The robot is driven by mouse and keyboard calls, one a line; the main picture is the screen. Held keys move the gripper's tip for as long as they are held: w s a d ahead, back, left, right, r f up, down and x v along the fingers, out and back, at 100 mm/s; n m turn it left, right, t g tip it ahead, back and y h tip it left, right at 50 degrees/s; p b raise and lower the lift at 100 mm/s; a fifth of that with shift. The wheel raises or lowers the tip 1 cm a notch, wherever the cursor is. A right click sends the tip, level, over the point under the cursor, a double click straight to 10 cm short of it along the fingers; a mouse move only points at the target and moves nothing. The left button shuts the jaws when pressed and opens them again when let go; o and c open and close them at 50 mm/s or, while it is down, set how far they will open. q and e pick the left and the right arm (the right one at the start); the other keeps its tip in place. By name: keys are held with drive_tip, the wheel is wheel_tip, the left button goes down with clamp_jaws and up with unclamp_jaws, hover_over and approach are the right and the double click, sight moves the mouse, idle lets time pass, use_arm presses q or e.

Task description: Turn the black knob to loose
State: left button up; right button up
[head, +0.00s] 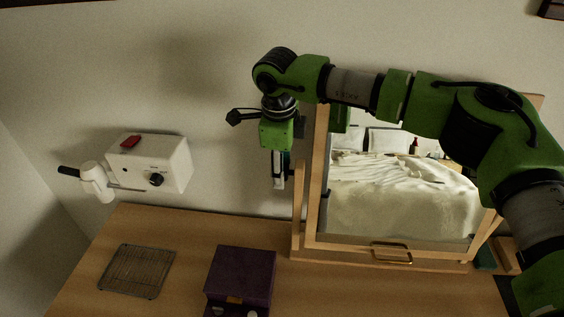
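The black knob (157,179) is on the front face of a white box (181,163) on the wall at the left, above the wooden table. Small marks beside the knob are too small to read, so its setting cannot be told. My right gripper (279,185) points down in front of the wall, to the right of the box and well apart from the knob. Its fingers are seen nearly edge-on, so whether they are open or shut cannot be told. My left gripper is not in view.
A red piece (131,142) sits on top of the box. A white part with a black handle (95,182) is at its left. A wire rack (137,270) and a purple box (241,277) lie on the table (185,245). A wood-framed mirror (400,195) stands behind my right arm.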

drive_tip(key=shift+w+f, duration=0.1)
drive_tip(key=c, duration=1.1)
drive_tip(key=shift+w+g+p, duration=0.25)
drive_tip(key=shift+g+p, duration=0.25)
drive_tip(key=shift+g, duration=0.6)
drive_tip(key=shift+w+d+g+y, duration=0.1)
drive_tip(key=shift+g+y, duration=0.2)
drive_tip(key=shift+g, duration=0.7)
